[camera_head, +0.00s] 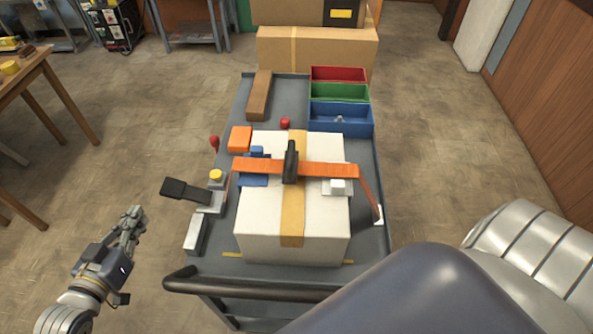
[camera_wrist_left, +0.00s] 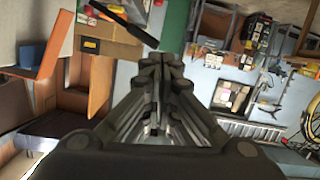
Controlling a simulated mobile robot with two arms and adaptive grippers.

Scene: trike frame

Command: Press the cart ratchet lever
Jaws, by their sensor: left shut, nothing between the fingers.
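A grey cart (camera_head: 222,255) stands in the middle of the head view with a white box (camera_head: 270,210) on it. An orange strap (camera_head: 325,169) crosses the box, and a black upright lever-like part (camera_head: 290,162) sits on the strap at the box's middle. Another black lever (camera_head: 186,190) sticks out left from a grey bracket on the cart's left edge. I cannot tell for sure which one is the ratchet lever. My left gripper (camera_head: 134,217) is shut and empty, left of the cart and apart from it. Its closed fingers (camera_wrist_left: 158,62) also show in the left wrist view.
A black push handle (camera_head: 250,288) runs along the cart's near end. Red, green and blue bins (camera_head: 341,120) stand at its far right. A cardboard box (camera_head: 317,52) lies behind it. A wooden table (camera_head: 22,75) stands far left; floor between is clear.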

